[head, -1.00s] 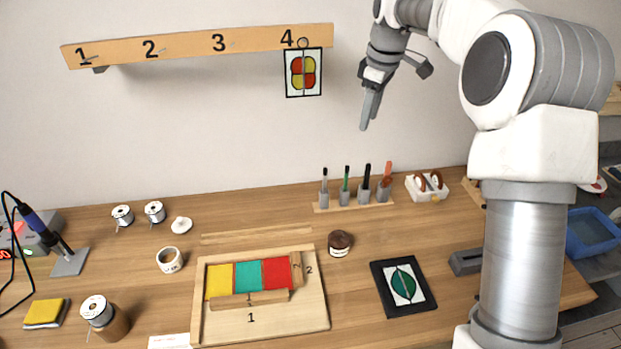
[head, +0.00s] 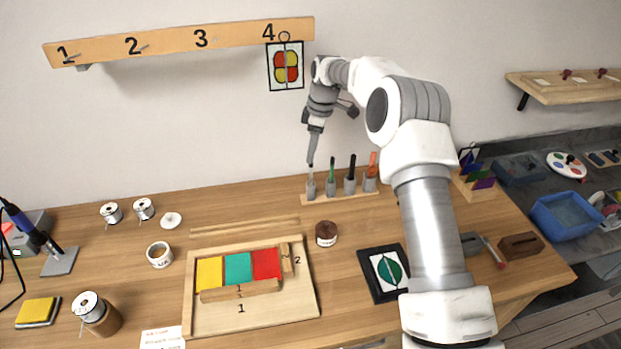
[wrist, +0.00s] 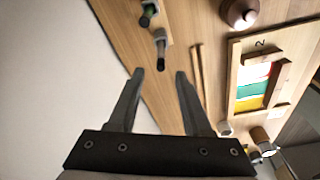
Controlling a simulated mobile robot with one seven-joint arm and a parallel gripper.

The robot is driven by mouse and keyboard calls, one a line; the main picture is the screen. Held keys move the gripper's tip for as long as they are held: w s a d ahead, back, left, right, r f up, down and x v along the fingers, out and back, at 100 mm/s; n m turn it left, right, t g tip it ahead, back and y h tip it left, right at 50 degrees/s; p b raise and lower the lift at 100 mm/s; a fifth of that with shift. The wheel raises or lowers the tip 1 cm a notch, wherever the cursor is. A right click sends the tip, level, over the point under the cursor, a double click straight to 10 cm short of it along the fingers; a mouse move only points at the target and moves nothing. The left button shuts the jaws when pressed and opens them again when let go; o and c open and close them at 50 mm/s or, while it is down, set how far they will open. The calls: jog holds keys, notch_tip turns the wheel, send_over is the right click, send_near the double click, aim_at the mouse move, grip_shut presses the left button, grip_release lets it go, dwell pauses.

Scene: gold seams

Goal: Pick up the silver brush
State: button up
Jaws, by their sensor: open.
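The silver brush (head: 311,174) stands upright in the leftmost grey cup (head: 311,190) of a wooden rack on the table, near the wall. My gripper (head: 311,160) points down just above the brush's top end, and its tips partly cover the brush in the head view. In the wrist view my gripper (wrist: 159,72) has its two fingers apart with nothing between them. The silver brush (wrist: 160,36) shows just beyond the fingertips, roughly in line with the gap. Whether the tips touch it cannot be told.
A green-handled tool (head: 332,168), a black one (head: 351,167) and an orange one (head: 373,163) stand in cups to the right of the brush. A brown jar (head: 326,233) and a tray of coloured glass (head: 193,325) lie in front. The wall is close behind.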

aim_at(311, 180)
jog(key=f, duration=0.3)
jog(key=shift+a+f, duration=0.3)
jog(key=shift+a+f+p, duration=0.15)
jog(key=shift+f+p, duration=0.4)
jog(key=shift+f, duration=2.15)
grip_shut()
